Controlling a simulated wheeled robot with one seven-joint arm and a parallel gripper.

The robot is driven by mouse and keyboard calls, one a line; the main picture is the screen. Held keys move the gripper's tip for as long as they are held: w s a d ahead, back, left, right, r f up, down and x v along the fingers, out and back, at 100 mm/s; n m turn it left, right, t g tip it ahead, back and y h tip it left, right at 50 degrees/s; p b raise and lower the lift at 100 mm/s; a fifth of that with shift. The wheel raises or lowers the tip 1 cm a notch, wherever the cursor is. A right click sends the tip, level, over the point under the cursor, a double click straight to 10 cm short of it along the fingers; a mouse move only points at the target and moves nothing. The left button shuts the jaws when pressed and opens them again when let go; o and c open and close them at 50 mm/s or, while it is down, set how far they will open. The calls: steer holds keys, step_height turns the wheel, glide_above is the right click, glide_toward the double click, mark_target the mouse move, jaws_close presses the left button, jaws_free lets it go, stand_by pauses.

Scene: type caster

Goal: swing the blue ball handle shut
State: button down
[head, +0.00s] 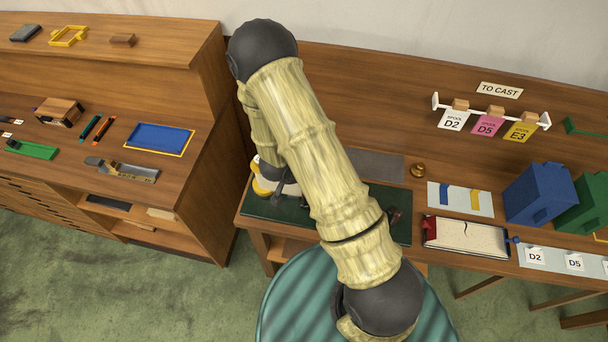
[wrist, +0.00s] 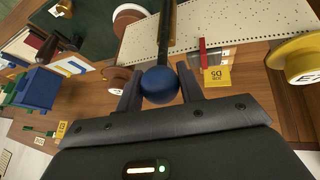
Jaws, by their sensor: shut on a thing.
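In the wrist view the blue ball (wrist: 158,88) sits at the end of a dark rod (wrist: 165,35) that runs up to the top edge of the picture. My gripper (wrist: 159,82) has one finger on each side of the ball and is shut on it. What the rod is joined to lies outside that view. In the head view my arm crosses the dark green mat (head: 285,212) on the bench and hides most of the work area. The ball and my fingertips cannot be made out there.
A pale speckled surface (wrist: 215,25) lies beside the rod.

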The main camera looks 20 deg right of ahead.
steer(key=shift+w, duration=0.15)
steer(key=c, duration=1.1)
jaws_free()
steer(key=shift+d, duration=0.1)
steer(key=shift+o, duration=1)
steer(key=shift+w, duration=0.1)
steer(key=shift+r, duration=0.15)
steer(key=p+v, duration=0.2)
steer(key=v, duration=1.5)
steer(key=shift+w, duration=0.1)
